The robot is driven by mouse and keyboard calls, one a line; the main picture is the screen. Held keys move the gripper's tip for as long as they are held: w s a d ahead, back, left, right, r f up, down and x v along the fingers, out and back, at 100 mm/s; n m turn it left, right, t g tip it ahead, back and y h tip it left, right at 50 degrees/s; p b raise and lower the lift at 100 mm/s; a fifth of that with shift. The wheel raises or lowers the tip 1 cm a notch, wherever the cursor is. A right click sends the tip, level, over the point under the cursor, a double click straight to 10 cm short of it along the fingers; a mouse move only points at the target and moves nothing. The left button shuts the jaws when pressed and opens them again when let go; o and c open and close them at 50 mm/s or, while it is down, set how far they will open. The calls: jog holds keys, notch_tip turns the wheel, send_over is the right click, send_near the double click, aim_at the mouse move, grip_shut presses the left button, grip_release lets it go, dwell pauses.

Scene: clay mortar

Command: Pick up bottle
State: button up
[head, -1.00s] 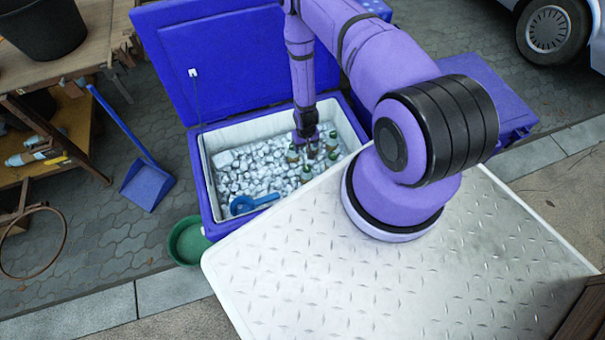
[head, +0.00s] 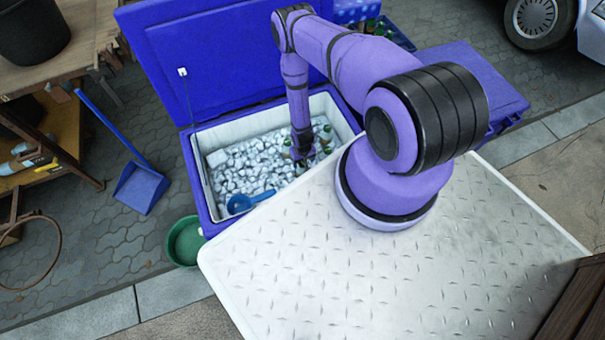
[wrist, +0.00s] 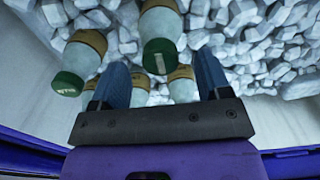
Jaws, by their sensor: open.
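Several bottles with green caps and tan labels stand in the ice of a blue cooler (head: 193,170). In the wrist view one bottle (wrist: 160,50) is just ahead of and between my fingers, its green cap toward me. Another bottle (wrist: 80,60) is to the left, outside the left finger. More bottles show partly behind the fingers, low between them. My gripper (wrist: 160,85) is open, with its two blue fingers apart and nothing clearly held. In the head view my gripper (head: 303,150) is down inside the cooler among the bottles, which it partly hides.
A blue scoop (head: 250,201) lies on the ice at the cooler's front. The cooler's lid (head: 235,60) stands open behind. A green bowl (head: 185,241) and a blue dustpan (head: 140,188) are on the paving to the left. The white cooler walls surround the gripper.

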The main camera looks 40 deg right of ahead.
aim_at(302, 163)
jog(key=shift+f, duration=1.6)
grip_shut()
jog(key=shift+r, duration=0.1)
